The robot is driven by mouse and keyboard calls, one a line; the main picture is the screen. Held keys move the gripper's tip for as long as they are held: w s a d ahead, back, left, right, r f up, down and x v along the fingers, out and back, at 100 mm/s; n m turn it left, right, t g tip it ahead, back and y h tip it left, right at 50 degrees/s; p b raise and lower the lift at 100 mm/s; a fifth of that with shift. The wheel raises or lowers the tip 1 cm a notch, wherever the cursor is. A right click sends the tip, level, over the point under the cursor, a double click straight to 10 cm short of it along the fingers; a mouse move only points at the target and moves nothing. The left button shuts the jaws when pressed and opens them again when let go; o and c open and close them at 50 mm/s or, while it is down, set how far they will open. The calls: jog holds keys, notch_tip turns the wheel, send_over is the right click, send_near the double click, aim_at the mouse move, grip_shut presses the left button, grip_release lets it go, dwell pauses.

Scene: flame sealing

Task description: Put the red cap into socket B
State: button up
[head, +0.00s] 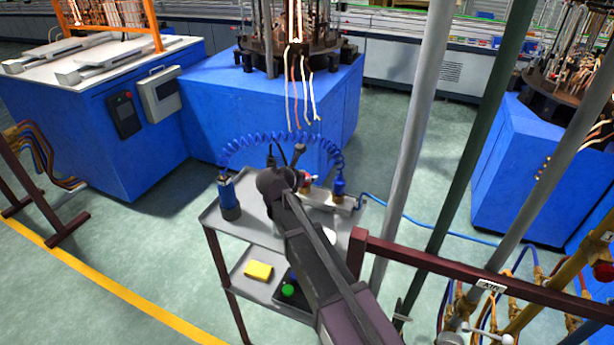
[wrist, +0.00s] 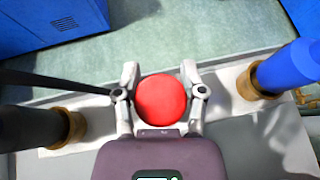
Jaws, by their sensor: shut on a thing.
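The red cap (wrist: 161,99) is round and sits between the two grey fingers of my gripper (wrist: 160,92) in the wrist view. My gripper is shut on it. In the head view a bit of red (head: 308,181) shows beside my wrist, above the pale socket strip (head: 328,199) on the cart. What lies under the cap is hidden. I cannot read any socket letters.
The grey cart (head: 246,231) carries a blue bottle (head: 229,197) at its left. A coiled blue hose (head: 265,139) arches over the strip. A yellow block (head: 258,271) lies on the lower shelf. A grey pole (head: 413,140) and a dark red rail (head: 430,261) stand close at the right.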

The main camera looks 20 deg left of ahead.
jog(key=shift+f, duration=0.2)
jog(key=o, duration=0.9)
jog(key=shift+r, duration=0.1)
jog(key=shift+r+p, duration=4.35)
jog(key=shift+r, duration=0.05)
